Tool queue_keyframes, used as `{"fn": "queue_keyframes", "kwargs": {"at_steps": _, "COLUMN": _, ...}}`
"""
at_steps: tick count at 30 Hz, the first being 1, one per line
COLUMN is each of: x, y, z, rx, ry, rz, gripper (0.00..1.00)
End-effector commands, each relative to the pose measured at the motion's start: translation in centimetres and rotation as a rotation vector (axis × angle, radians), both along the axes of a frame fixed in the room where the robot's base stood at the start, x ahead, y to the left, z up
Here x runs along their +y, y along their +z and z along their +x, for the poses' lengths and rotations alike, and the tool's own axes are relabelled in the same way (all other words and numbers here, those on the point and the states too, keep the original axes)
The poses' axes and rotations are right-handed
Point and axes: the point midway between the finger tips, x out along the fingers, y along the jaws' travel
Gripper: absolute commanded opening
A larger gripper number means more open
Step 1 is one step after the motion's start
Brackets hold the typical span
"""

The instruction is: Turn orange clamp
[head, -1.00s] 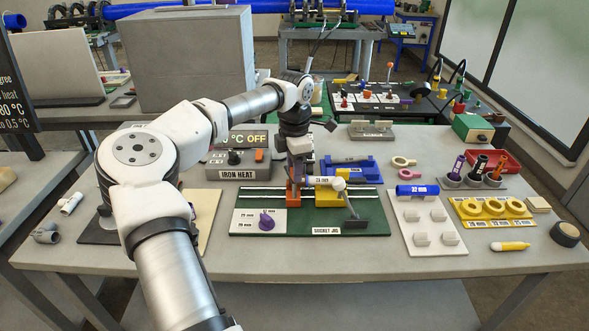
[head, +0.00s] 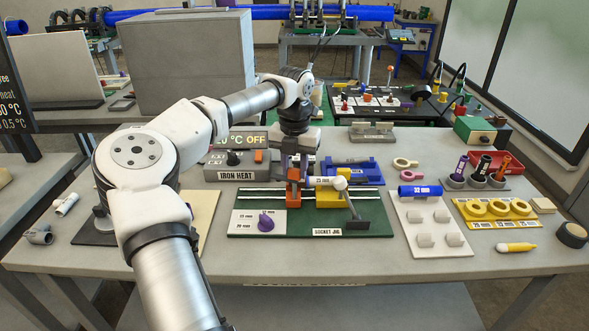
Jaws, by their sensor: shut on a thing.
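The orange clamp (head: 293,192) stands on the left part of the green socket jig (head: 360,225). My gripper (head: 294,170) points straight down over it, its fingers shut at the clamp's top. The fingertips are small and partly merge with the clamp, so the exact grip is hard to see. A white pipe piece (head: 322,182) marked with a size label lies just right of the orange clamp, over the yellow block (head: 326,194). A dark lever (head: 356,217) stands at the jig's right.
A purple knob (head: 266,222) sits on the jig's front-left plate. The iron heat box (head: 235,174) is at the left behind the jig. A blue holder (head: 366,173) is behind right. A white rack with a blue pipe (head: 419,190) stands to the right.

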Motion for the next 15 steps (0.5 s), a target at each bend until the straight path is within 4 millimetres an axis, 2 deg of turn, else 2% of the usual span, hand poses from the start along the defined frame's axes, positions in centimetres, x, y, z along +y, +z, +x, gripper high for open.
{"fn": "queue_keyframes", "kwargs": {"at_steps": 7, "x": 0.03, "y": -0.03, "z": 0.02, "rx": 0.0, "ry": 0.175, "rz": 0.0, "gripper": 0.08}}
{"fn": "queue_keyframes", "kwargs": {"at_steps": 15, "x": 0.04, "y": 0.02, "z": 0.02, "rx": 0.0, "ry": 0.283, "rz": 0.0, "gripper": 0.08}}
